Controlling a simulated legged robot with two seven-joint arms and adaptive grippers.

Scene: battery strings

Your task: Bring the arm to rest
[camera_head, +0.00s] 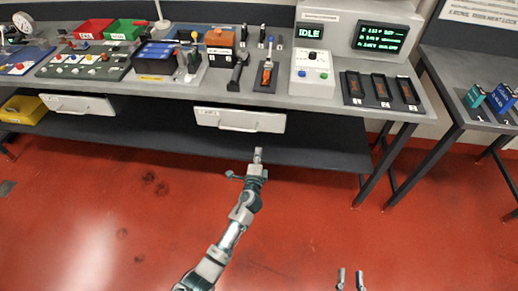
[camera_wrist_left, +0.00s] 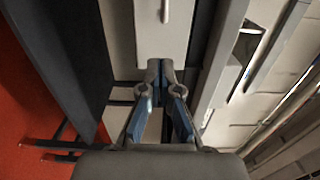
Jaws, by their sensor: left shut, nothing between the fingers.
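My left arm reaches up from the bottom of the head view. Its gripper (camera_head: 258,156) is shut and empty, in front of the workbench and just below the closed middle drawer (camera_head: 240,121). In the left wrist view the left gripper's fingertips (camera_wrist_left: 160,68) meet with nothing between them, and a pale drawer front with a handle (camera_wrist_left: 165,12) shows beyond them. My right gripper (camera_head: 351,279) shows only as two separate fingertips at the bottom edge of the head view. It is open and empty over the red floor.
The workbench (camera_head: 330,100) carries switch panels, red and green bins, a control box (camera_head: 312,73) and an IDLE display unit (camera_head: 340,20). A second drawer (camera_head: 77,104) and a yellow bin (camera_head: 24,109) are at left. A side table (camera_head: 455,85) stands right. The red floor (camera_head: 110,220) is clear.

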